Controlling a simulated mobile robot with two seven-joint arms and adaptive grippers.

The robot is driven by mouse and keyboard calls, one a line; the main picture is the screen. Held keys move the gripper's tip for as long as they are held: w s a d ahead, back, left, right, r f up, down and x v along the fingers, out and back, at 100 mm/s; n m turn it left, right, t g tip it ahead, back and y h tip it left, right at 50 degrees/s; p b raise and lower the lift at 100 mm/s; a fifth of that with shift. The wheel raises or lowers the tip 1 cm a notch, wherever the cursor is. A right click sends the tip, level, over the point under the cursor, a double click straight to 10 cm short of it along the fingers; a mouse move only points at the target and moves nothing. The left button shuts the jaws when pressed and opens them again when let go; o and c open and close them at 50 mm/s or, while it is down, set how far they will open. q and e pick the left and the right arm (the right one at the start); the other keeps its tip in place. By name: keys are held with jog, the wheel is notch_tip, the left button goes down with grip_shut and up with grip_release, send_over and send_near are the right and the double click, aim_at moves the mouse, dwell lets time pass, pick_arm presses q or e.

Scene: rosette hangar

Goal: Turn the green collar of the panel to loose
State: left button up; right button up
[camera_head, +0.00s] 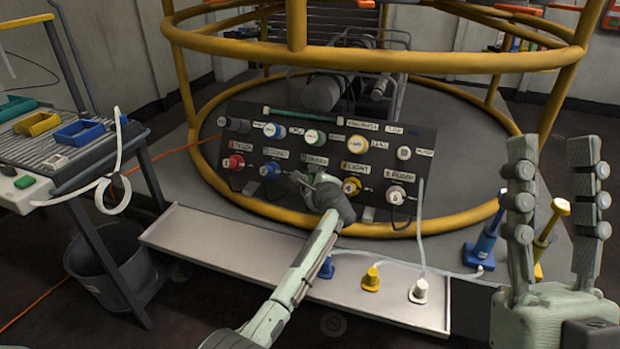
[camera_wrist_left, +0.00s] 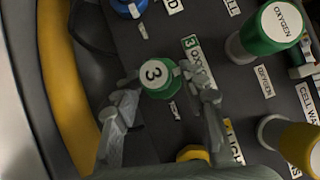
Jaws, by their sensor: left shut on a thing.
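In the left wrist view the green collar (camera_wrist_left: 159,92) has a white face marked 3. My left gripper (camera_wrist_left: 162,80) has one finger on each side of the collar and is shut on it. In the head view my left gripper (camera_head: 315,182) covers most of this collar, between the blue fitting (camera_head: 270,171) and the yellow fitting (camera_head: 351,187). The collar's turn marks are not readable. My right gripper (camera_head: 555,155) is open and empty, raised at the right.
A green OXYGEN cap (camera_wrist_left: 281,22) sits above the held collar. A grey ledge (camera_head: 215,240) runs below the panel, with blue, yellow and white plugs and a pale hose (camera_head: 420,230). A workbench (camera_head: 60,165) stands at the left. Blue and yellow posts stand near my right gripper.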

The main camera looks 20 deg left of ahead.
dwell(0.4)
pick_arm(q)
jog(key=o, duration=1.2)
jog(key=shift+c, duration=0.2)
